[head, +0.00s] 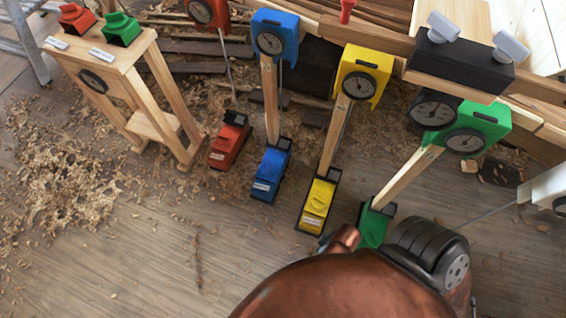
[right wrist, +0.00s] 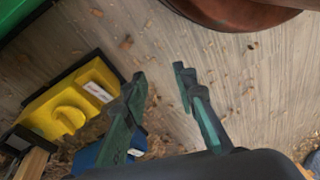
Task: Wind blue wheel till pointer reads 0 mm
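The blue gauge housing (head: 290,27) sits at the top of a wooden post; its dial (head: 270,41) faces me, but the pointer's reading is too small to tell. The blue base unit (head: 270,172) stands on the floor at the post's foot. I cannot make out its wheel clearly. Part of the blue unit (right wrist: 90,160) shows at the lower left in the right wrist view, partly hidden by a finger. My right gripper (right wrist: 160,85) is open and empty, its fingers apart above the floor. My left gripper is in neither view.
Similar red (head: 230,140), yellow (head: 317,205) and green (head: 375,224) base units stand beside it. The yellow unit (right wrist: 72,100) is close left of my right gripper. A wooden stand (head: 130,62) is at the left. Open floor lies in front, with shavings.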

